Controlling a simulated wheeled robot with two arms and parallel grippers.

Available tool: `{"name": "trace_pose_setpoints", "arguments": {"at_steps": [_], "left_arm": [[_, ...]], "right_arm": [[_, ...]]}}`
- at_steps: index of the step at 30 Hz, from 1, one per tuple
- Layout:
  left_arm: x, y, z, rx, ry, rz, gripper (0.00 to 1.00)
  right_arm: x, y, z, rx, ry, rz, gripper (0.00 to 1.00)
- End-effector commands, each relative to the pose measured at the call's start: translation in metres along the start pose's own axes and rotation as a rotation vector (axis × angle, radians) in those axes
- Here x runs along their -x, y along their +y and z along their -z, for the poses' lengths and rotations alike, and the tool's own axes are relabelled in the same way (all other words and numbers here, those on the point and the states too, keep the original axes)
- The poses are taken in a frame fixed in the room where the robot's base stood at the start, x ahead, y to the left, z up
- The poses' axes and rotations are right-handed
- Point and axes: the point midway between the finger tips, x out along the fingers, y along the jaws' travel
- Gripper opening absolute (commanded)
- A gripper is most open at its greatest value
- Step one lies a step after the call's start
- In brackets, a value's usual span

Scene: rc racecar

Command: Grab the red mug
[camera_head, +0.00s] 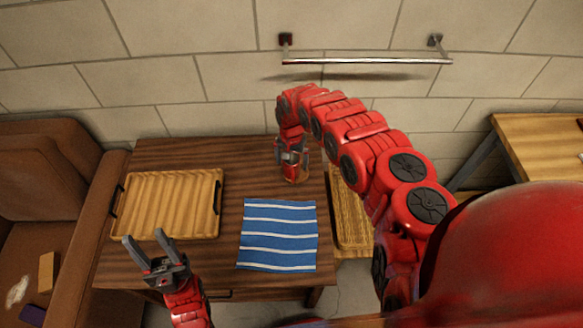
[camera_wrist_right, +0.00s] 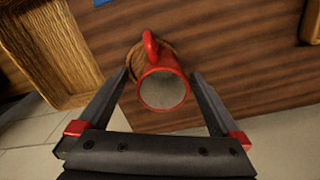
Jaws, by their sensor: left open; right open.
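The red mug (camera_wrist_right: 163,88) stands on a round wooden coaster (camera_wrist_right: 139,53) on the dark wooden table. In the right wrist view I look down into its grey inside, and its handle points to the top of the picture. My right gripper (camera_wrist_right: 160,76) is open, with one finger on each side of the mug and gaps visible. In the head view my right gripper (camera_head: 291,162) is over the back right of the table and largely hides the mug. My left gripper (camera_head: 146,238) is open and empty near the table's front left.
A wooden tray (camera_head: 172,204) with dark handles lies at the table's left. A blue and white striped cloth (camera_head: 278,236) lies in the middle front. A second wooden tray (camera_head: 349,210) is right of the cloth. A metal wall bar (camera_head: 366,61) is behind; a brown sofa stands left.

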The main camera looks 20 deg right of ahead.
Motion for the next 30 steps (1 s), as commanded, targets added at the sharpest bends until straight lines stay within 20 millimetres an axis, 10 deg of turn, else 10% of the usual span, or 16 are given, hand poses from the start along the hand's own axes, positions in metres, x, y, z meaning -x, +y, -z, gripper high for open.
{"name": "trace_pose_setpoints", "arguments": {"at_steps": [23,30], "left_arm": [[0.013,0.001,-0.002,0.0,0.0,0.0,0.5],[0.013,0.001,-0.002,0.0,0.0,0.0,0.5]], "right_arm": [[-0.042,-0.004,0.004,-0.001,0.001,0.0,1.0],[-0.042,-0.004,0.004,-0.002,0.001,0.0,0.57]]}}
